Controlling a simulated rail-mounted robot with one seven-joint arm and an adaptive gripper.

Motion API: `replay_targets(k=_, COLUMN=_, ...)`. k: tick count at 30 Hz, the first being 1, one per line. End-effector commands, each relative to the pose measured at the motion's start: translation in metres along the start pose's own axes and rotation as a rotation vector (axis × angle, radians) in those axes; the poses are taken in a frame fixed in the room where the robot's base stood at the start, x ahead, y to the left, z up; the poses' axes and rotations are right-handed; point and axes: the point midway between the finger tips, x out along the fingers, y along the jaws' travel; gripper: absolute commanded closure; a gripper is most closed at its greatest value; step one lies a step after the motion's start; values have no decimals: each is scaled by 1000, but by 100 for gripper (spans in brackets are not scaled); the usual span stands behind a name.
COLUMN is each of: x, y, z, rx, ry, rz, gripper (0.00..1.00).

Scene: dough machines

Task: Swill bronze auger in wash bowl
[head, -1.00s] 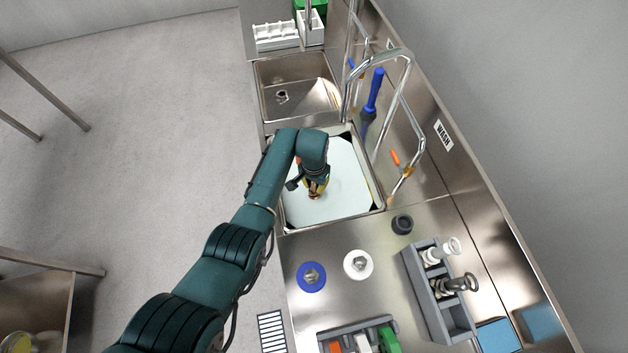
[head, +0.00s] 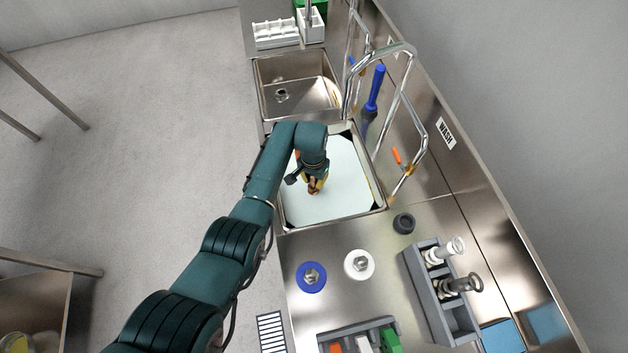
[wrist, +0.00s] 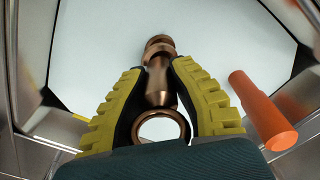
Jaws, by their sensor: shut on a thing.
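The bronze auger (wrist: 159,82) is a copper-coloured shaft with a knobbed end and a ring at the near end. My gripper (wrist: 158,100), with yellow ribbed fingers, is shut on it in the wrist view. In the head view my gripper (head: 315,183) is over the wash bowl (head: 345,213), a square sink basin filled with pale, opaque-looking liquid. The auger (head: 313,188) shows there as a small brown piece below the fingers. I cannot tell how much of it is under the surface.
An empty sink (head: 285,75) lies beyond. A grey rack (head: 428,300), blue disc (head: 311,290) and white disc (head: 358,276) occupy the near counter.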

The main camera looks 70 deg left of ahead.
Motion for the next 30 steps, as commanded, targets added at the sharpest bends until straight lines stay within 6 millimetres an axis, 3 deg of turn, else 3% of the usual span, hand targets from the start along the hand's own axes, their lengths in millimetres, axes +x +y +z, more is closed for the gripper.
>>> replay_targets(k=30, x=-1, y=8, z=7, rx=0, ry=3, rz=0, gripper=100)
